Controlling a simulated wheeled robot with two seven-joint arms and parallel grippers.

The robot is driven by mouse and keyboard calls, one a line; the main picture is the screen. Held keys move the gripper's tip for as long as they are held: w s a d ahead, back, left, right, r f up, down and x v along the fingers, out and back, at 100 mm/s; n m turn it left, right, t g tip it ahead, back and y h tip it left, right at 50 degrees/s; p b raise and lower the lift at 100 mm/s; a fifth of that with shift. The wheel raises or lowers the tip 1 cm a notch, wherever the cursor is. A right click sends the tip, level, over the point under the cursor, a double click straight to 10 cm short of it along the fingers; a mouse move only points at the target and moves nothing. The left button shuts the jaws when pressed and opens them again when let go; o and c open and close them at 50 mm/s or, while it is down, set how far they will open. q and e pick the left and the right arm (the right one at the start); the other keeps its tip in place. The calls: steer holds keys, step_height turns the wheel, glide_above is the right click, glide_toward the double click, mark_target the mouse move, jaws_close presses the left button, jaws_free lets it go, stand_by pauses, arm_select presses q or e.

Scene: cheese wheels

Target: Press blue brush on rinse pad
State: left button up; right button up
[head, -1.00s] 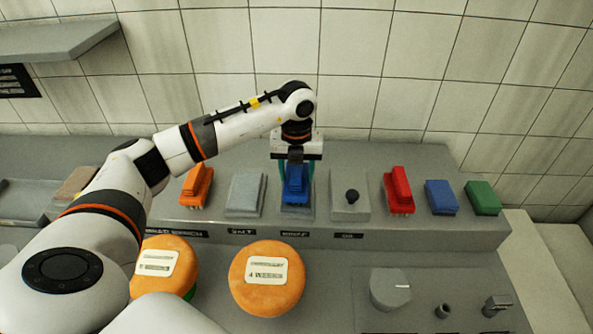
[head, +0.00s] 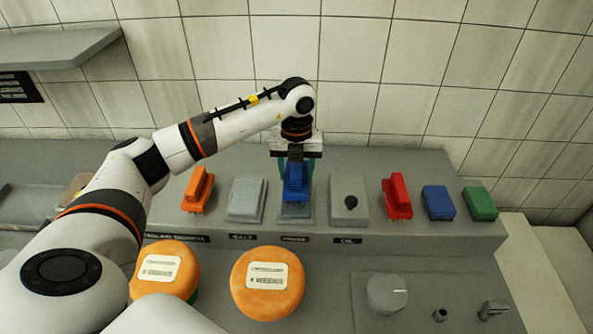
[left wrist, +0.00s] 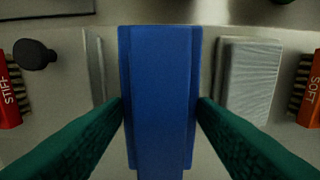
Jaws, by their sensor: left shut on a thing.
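My left gripper (head: 296,170) has its green fingers shut on the blue brush (head: 296,185), one finger on each long side. In the left wrist view the blue brush (left wrist: 160,90) fills the middle between the fingers (left wrist: 160,105). The brush is over the grey rinse pad (head: 296,212), the middle pad on the raised ledge. The brush hides most of this pad. I cannot tell for sure whether the bristles touch it. My right gripper is not in view.
A grey pad (head: 247,200) is left of the brush, and a plate with a black knob (head: 350,202) is right. An orange brush (head: 198,190), red brush (head: 397,195), blue block (head: 439,202) and green block (head: 480,203) share the ledge. Two orange cheese wheels (head: 267,305) stand in front.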

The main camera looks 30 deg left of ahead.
arm_select(q)
steer(key=shift+r+p, duration=1.15)
steer(key=shift+r, duration=0.95)
